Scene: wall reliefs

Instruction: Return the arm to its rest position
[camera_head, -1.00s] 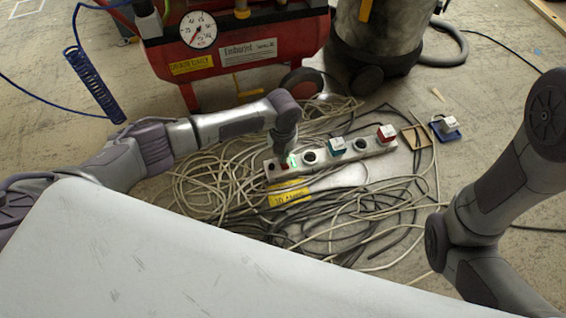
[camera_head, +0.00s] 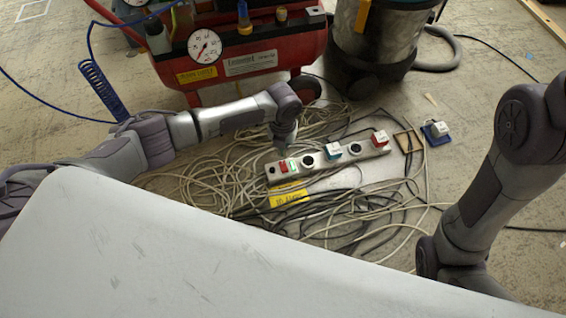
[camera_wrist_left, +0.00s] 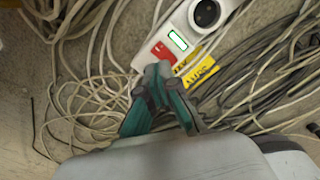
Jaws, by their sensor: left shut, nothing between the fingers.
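My left gripper (camera_head: 284,142) hangs downward at the end of the outstretched left arm, over the left end of a white power strip (camera_head: 368,152). In the left wrist view its teal fingertips (camera_wrist_left: 162,72) are together, with nothing between them. A red switch (camera_wrist_left: 160,53) and a lit green indicator (camera_wrist_left: 179,40) on the strip lie just beyond the tips. The fingers look apart from the strip, but the exact height cannot be told. My right arm shows at the right; its gripper is out of view.
Loose beige and dark cables (camera_head: 225,180) lie around the strip, with a yellow label (camera_head: 290,198) in front. A red machine with a gauge (camera_head: 205,47) and a metal canister (camera_head: 375,40) stand behind. Two plugs sit on the strip; a blue-and-white item (camera_head: 436,133) lies to the right.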

